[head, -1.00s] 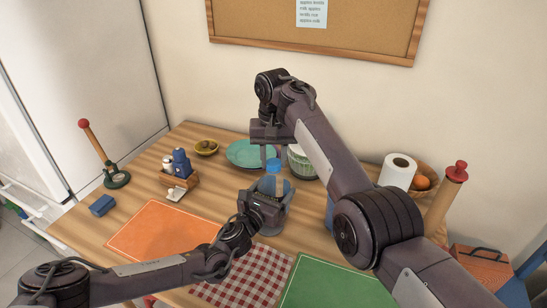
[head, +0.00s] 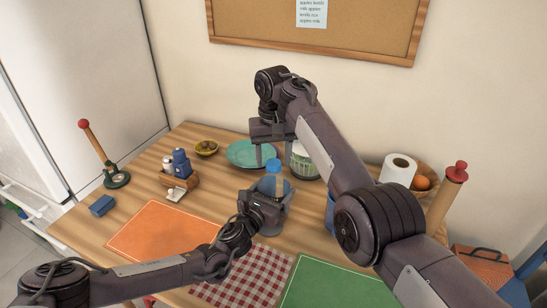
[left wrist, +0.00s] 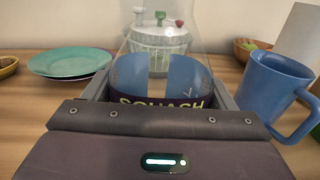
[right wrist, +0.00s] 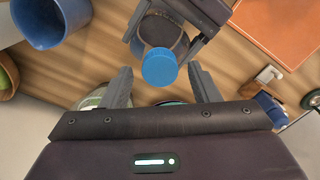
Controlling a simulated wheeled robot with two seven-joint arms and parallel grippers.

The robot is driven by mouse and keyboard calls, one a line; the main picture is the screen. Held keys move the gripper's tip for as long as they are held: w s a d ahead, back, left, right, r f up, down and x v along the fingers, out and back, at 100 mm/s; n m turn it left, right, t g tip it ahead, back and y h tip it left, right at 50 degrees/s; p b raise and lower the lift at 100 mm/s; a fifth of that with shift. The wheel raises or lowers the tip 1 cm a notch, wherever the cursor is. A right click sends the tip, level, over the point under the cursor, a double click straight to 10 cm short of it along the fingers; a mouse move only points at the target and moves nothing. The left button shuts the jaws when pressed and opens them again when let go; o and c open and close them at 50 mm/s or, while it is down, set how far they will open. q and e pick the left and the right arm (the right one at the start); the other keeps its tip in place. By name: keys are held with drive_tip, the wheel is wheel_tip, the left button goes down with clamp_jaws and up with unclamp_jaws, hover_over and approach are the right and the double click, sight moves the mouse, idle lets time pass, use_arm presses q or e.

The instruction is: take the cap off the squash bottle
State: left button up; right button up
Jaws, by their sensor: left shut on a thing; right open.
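The squash bottle stands on the table. Its label with the word SQUASH (left wrist: 160,88) shows between the fingers in the left wrist view. Its blue cap (head: 273,166) is on its top; it also shows in the right wrist view (right wrist: 159,67). My left gripper (head: 272,198) is shut around the bottle's body, below the cap. My right gripper (head: 273,150) is open and empty above and close to the cap. In the right wrist view the cap lies between and beyond the tips of the right gripper (right wrist: 160,82), not touching them.
A blue mug (left wrist: 273,88) stands beside the bottle. A teal plate (head: 245,153) and a salad spinner (head: 303,163) are behind it. A paper roll (head: 398,172) stands at the right. Orange (head: 160,232) and green (head: 335,285) placemats lie in front.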

wheel_tip(320, 180, up, 4)
drive_tip(key=shift+r, duration=0.1)
drive_tip(key=shift+c, duration=0.3)
wheel_tip(320, 180, up, 3)
drive_tip(key=shift+r+m, duration=0.1)
drive_tip(key=shift+m, duration=1)
drive_tip(key=shift+f, duration=4)
drive_tip(key=c, duration=0.9)
drive_tip(key=o, duration=1)
wheel_tip(320, 180, up, 8)
drive_tip(key=shift+f, duration=0.1)
drive_tip(key=shift+c, duration=0.5)
drive_tip(key=shift+f, duration=3.9)
